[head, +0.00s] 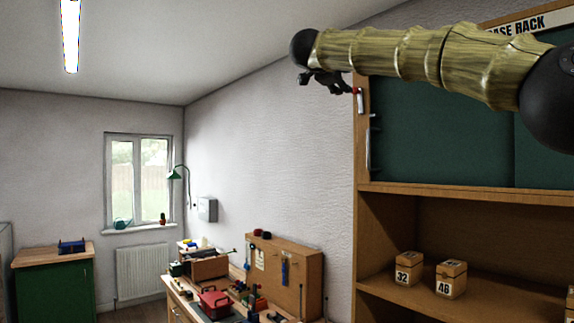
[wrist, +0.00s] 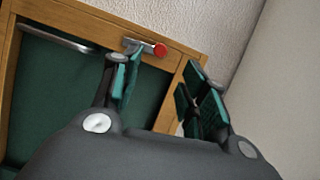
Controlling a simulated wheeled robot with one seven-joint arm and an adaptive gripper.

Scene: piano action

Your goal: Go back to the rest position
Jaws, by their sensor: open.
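My gripper (head: 328,82) is raised high at the upper middle of the head view, at the end of my arm, in front of the wall and the left edge of a tall wooden rack. In the wrist view my gripper (wrist: 165,95) has its two green-padded fingers spread apart, with nothing between them. Behind the fingers is the rack's green door panel (wrist: 60,95) in a wooden frame. A metal latch with a red knob (wrist: 158,49) shows just beyond the left finger. I cannot tell whether the finger touches it.
The rack's green panels (head: 440,135) fill the right side. Its shelf below holds two numbered wooden boxes, 32 (head: 408,269) and 46 (head: 451,279). A cluttered workbench (head: 185,300) and a green cabinet (head: 55,290) stand lower left. The room's left and middle air space is clear.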

